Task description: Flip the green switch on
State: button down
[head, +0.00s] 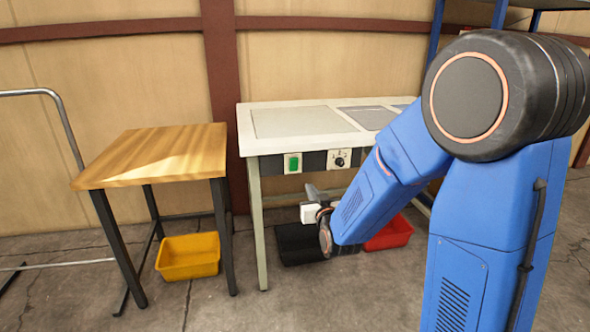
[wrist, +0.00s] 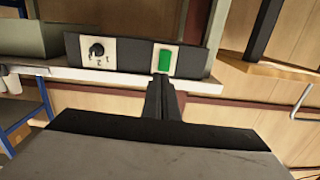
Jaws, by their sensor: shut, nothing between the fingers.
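The green switch (head: 293,163) sits on a white plate at the left of the dark front panel of the white workbench. It also shows in the wrist view (wrist: 164,61), upright in its plate. My gripper (head: 310,188) is below and slightly right of the switch in the head view. In the wrist view its closed fingertips (wrist: 162,78) line up just under the green switch. The fingers are shut and empty. I cannot tell whether they touch the panel. Which way the switch is set is too small to tell.
A black rotary knob (head: 340,158) is on the same panel, right of the switch. A wooden table (head: 160,152) stands left, with a yellow bin (head: 188,257) beneath. A black bin (head: 296,243) and a red bin (head: 390,234) are under the workbench.

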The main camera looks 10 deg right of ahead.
aim_at(295, 161)
jog(key=shift+w+a+f+t, duration=0.3)
jog(key=shift+a+t, duration=0.15)
jog(key=shift+t, duration=0.2)
jog(key=shift+w+a+f+t, duration=0.2)
jog(key=shift+a+f+t, duration=0.15)
jog(key=shift+t, duration=0.3)
jog(key=w+r, duration=0.1)
jog(key=w, duration=0.7)
jog(key=w+r, duration=0.1)
jog(key=w, duration=0.4)
jog(key=shift+w+r, duration=0.1)
jog(key=shift+r, duration=0.2)
jog(key=shift+w+r, duration=0.1)
jog(key=shift+w, duration=0.15)
jog(key=shift+w+r, duration=0.1)
